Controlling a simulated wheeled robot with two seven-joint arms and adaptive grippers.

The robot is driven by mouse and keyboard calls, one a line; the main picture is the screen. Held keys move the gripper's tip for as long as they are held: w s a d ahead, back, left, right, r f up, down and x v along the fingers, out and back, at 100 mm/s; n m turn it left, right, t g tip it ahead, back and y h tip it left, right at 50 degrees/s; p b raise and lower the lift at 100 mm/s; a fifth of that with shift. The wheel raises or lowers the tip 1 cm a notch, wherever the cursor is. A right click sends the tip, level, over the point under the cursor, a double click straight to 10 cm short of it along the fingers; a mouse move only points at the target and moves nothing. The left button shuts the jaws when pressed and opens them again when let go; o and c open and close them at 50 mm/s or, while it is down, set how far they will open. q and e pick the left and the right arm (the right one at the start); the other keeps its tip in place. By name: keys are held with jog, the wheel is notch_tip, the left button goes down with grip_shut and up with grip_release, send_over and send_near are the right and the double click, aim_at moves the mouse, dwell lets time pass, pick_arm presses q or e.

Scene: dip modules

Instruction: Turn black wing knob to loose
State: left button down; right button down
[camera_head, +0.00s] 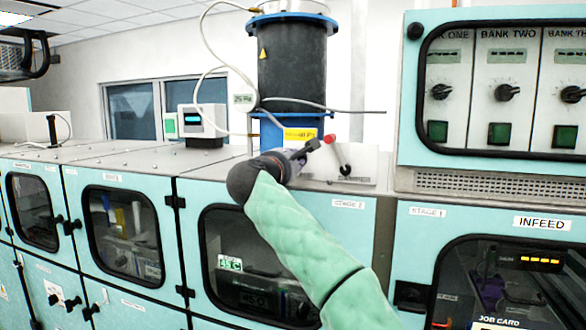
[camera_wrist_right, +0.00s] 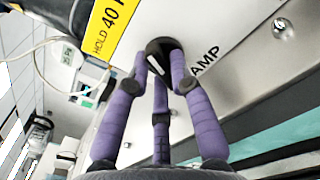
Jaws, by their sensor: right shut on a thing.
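The black wing knob (camera_wrist_right: 157,48) shows in the right wrist view, on a pale panel between a yellow "HOLD 40" label and lettering ending in "AMP". A white line marks its face. The purple fingers of my right gripper (camera_wrist_right: 162,72) are closed around it, hiding part of its sides. In the head view my right gripper (camera_head: 310,150) reaches the panel below the black cylinder, and the knob is hidden there by the fingers. My left gripper is in neither view.
A red-tipped lever (camera_head: 329,139) stands just right of my right gripper. The black cylinder (camera_head: 292,70) with blue flanges rises behind it. A bank of control knobs (camera_head: 507,92) is at the upper right. Grey cabinet tops (camera_head: 120,160) extend left.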

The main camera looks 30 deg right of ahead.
jog(key=shift+w+f+m, duration=0.1)
jog(key=shift+f+m, duration=0.1)
jog(key=shift+m, duration=0.4)
jog(key=shift+b, duration=0.3)
jog(key=c, duration=1.1)
grip_release()
jog(key=shift+r, duration=0.1)
jog(key=shift+r, duration=0.1)
jog(key=v, duration=1.2)
